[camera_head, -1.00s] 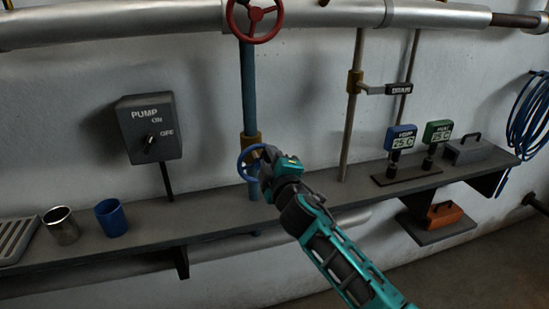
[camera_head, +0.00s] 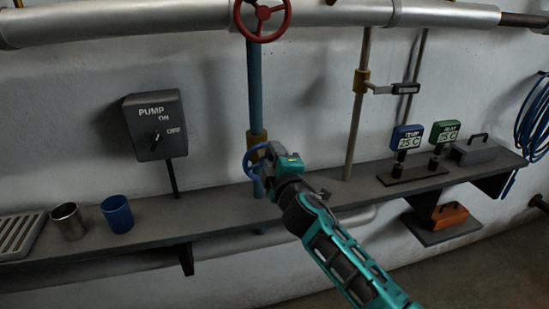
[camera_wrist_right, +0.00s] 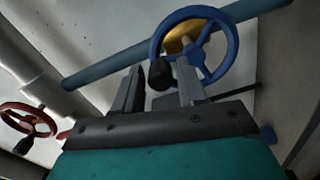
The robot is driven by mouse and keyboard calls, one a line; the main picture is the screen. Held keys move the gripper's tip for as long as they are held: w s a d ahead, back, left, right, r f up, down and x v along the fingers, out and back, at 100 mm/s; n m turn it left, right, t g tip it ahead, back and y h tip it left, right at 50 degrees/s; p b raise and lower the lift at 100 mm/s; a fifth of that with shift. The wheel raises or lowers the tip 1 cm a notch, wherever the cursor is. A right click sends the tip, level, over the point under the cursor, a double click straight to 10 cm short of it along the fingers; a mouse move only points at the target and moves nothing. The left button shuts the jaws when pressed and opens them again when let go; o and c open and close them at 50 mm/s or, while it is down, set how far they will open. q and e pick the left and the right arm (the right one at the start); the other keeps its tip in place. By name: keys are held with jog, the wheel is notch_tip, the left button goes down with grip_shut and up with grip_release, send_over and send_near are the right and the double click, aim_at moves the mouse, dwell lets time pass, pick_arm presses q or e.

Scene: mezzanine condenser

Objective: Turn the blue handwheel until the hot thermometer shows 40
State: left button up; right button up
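The blue handwheel (camera_head: 250,162) sits low on a blue vertical pipe, partly hidden by my right gripper (camera_head: 262,162). In the right wrist view the blue handwheel (camera_wrist_right: 232,48) shows its rim, spokes and a dark knob (camera_wrist_right: 161,74). The fingers of my right gripper (camera_wrist_right: 161,78) stand apart on either side of the knob, with narrow gaps showing. Two small displays stand on the shelf at the right: a blue one (camera_head: 407,137) and a green one (camera_head: 444,132). Both seem to read 25 C; their labels are blurred. My left gripper is not in view.
A red handwheel (camera_head: 262,14) is above on the same pipe. A grey pump switch box (camera_head: 154,122) is on the wall at left. A metal cup (camera_head: 68,222) and a blue cup (camera_head: 117,214) stand on the shelf (camera_head: 215,222). An orange case (camera_head: 450,215) sits on a lower ledge.

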jog(key=shift+o, duration=1)
jog(key=shift+s, duration=0.1)
jog(key=v, duration=1.2)
jog(key=shift+s, duration=0.35)
jog(key=shift+d, duration=0.15)
jog(key=s+d+f+m+g+h, duration=0.1)
jog(key=s+d+f+m+g, duration=0.1)
jog(key=s+d+f+m, duration=0.3)
jog(key=s+d+f+m+g+h, duration=0.1)
jog(key=s+d+f+m+g, duration=0.1)
jog(key=s+d+f+m, duration=0.4)
jog(key=s+d+f+m+g+h, duration=0.1)
jog(key=s+d+f+m, duration=0.4)
jog(key=s+f, duration=0.5)
notch_tip(320, 180, down, 6)
jog(key=shift+d+r+g+h, duration=0.25)
jog(key=shift+d+g+h, duration=0.05)
jog(key=shift+g, duration=0.4)
jog(key=shift+s, duration=0.15)
dwell(2.0)
